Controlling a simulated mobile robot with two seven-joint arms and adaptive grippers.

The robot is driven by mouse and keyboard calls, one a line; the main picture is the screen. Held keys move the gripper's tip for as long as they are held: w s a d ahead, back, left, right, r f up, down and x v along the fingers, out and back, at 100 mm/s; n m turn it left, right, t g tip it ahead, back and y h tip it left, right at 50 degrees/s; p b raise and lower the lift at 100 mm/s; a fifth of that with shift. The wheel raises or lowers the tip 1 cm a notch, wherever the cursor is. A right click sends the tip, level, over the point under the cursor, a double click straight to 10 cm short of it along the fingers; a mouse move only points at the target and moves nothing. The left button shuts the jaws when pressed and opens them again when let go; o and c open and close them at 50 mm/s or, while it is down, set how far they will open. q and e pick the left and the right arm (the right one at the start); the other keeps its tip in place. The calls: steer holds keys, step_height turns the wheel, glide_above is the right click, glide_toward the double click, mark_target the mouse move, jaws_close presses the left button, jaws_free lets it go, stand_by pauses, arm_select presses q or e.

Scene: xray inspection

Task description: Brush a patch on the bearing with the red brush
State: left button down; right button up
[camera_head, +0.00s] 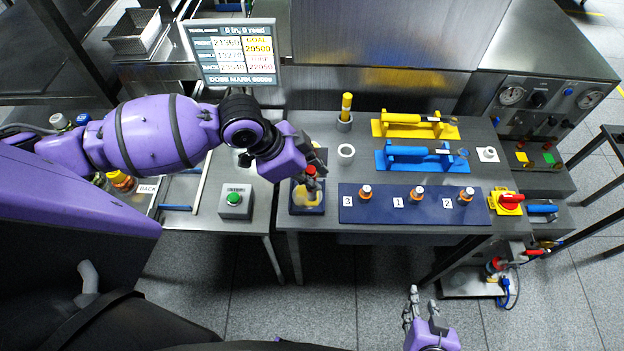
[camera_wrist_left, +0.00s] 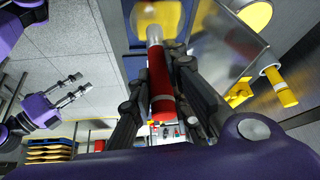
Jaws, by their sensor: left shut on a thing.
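My left gripper (camera_head: 314,168) is shut on the red brush (camera_wrist_left: 160,80), seen clearly in the left wrist view; in the head view the hand covers most of the brush. The brush's pale tip end points at a round yellowish piece, likely the bearing (camera_head: 309,197), on a dark blue tray (camera_head: 299,211). The yellowish piece also shows in the left wrist view (camera_wrist_left: 153,12). The tip looks at or very near it; contact cannot be told. My right gripper (camera_head: 420,300) is empty, its fingers apart, in front of the table.
A green button box (camera_head: 236,201) stands left.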

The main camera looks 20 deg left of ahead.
arm_select(q)
steer(key=shift+s, duration=0.1)
arm_select(e)
steer(key=shift+w+r, duration=0.1)
steer(key=shift+w, duration=0.05)
